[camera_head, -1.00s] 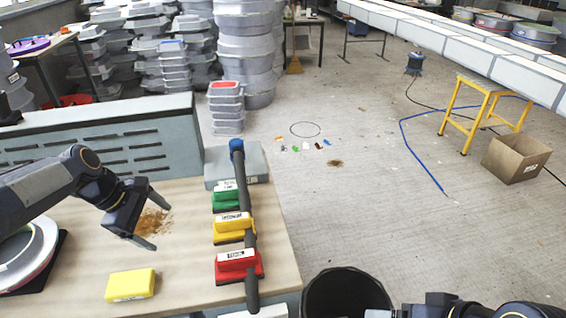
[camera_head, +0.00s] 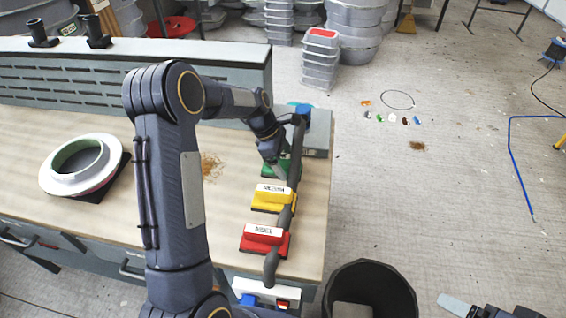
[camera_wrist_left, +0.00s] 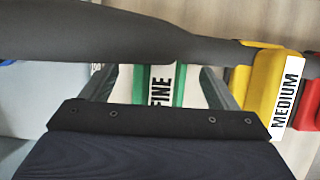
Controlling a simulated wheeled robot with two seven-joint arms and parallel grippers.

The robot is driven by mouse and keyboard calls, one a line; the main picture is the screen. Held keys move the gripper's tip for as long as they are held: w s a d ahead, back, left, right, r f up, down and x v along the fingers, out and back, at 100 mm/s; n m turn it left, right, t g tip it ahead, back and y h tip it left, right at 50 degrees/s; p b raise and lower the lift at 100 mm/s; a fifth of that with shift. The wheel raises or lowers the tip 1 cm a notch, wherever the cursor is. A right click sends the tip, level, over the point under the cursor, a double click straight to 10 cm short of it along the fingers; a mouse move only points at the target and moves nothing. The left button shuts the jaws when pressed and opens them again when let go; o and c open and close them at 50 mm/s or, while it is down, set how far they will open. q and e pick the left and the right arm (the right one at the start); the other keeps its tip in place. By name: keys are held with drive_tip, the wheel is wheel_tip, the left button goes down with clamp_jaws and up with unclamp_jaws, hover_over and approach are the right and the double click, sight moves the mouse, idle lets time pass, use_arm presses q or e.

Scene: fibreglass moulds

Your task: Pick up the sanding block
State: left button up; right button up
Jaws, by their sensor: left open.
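Three sanding blocks stand in a row near the bench's right edge: green (camera_head: 268,169), yellow (camera_head: 272,199) and red (camera_head: 264,238). In the left wrist view the green block (camera_wrist_left: 163,84) is labelled FINE and the yellow block (camera_wrist_left: 270,85) MEDIUM; part of the red one (camera_wrist_left: 311,100) shows beside it. My left gripper (camera_head: 280,165) is over the green block, open, with its fingers (camera_wrist_left: 160,88) on either side of it. Contact cannot be told. The gripper hides part of the green block. Part of my right gripper (camera_head: 460,304) shows at the lower right.
A dark hose (camera_head: 284,218) runs along the blocks' right side and crosses the left wrist view close to the fingers. A ring-shaped mould (camera_head: 62,183) sits at the bench's left. A black bin (camera_head: 395,285) stands by the bench. Dust (camera_head: 210,165) lies mid-bench.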

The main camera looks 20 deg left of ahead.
use_arm(q)
drive_tip(key=shift+d+f, duration=0.15)
drive_tip(key=shift+f, duration=0.25)
drive_tip(key=shift+f, duration=0.25)
idle(0.4)
drive_tip(key=c, duration=1.1)
drive_tip(key=shift+r, duration=0.15)
